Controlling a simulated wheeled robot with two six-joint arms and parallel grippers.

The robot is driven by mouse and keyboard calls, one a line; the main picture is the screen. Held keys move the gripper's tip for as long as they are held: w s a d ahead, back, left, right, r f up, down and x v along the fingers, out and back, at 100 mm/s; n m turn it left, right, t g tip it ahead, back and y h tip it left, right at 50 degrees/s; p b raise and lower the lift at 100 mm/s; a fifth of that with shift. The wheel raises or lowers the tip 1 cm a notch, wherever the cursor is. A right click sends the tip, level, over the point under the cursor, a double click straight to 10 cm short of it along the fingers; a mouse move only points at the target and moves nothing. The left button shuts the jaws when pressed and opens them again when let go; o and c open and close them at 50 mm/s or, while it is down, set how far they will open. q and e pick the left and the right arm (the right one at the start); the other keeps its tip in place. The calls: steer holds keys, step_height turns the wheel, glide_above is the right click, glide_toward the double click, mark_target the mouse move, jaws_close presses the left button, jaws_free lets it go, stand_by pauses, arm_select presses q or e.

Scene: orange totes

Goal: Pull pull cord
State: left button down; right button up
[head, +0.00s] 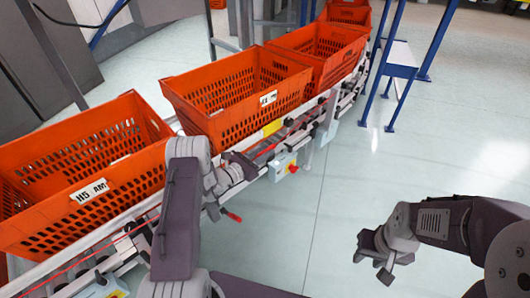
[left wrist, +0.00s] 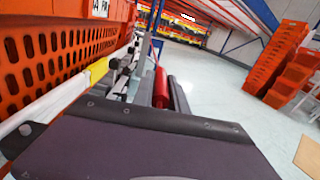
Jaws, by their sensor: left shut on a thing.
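The red pull cord (head: 292,131) runs as a thin line along the near side of the conveyor, below the orange totes. My left gripper (head: 243,168) is at the conveyor's side rail, at the line of the cord. It is shut on the cord, though its own body hides the grip point. The left wrist view shows a dark gripper part filling the lower half, with a red cylinder (left wrist: 160,88) just beyond it. My right gripper (head: 377,262) hangs over bare floor, away from the conveyor; its fingers look apart and empty.
Orange totes (head: 222,116) stand in a row on the conveyor. A grey box with a red button (head: 293,168) hangs from the rail right of my left gripper. A blue-legged stand (head: 400,58) is at the back.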

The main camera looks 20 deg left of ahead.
arm_select(q)
steer(key=shift+a+f, duration=0.1)
steer(key=c, duration=1.7)
jaws_free()
steer(key=shift+w+a, duration=0.1)
steer(key=shift+c, duration=0.2)
steer(key=o, duration=0.4)
arm_select(e)
steer(key=shift+w+a, duration=0.1)
steer(key=shift+a, duration=0.15)
arm_select(q)
steer(key=shift+p+v, duration=1)
steer(key=shift+v, duration=3.6)
arm_select(e)
steer(key=shift+r, duration=1.05)
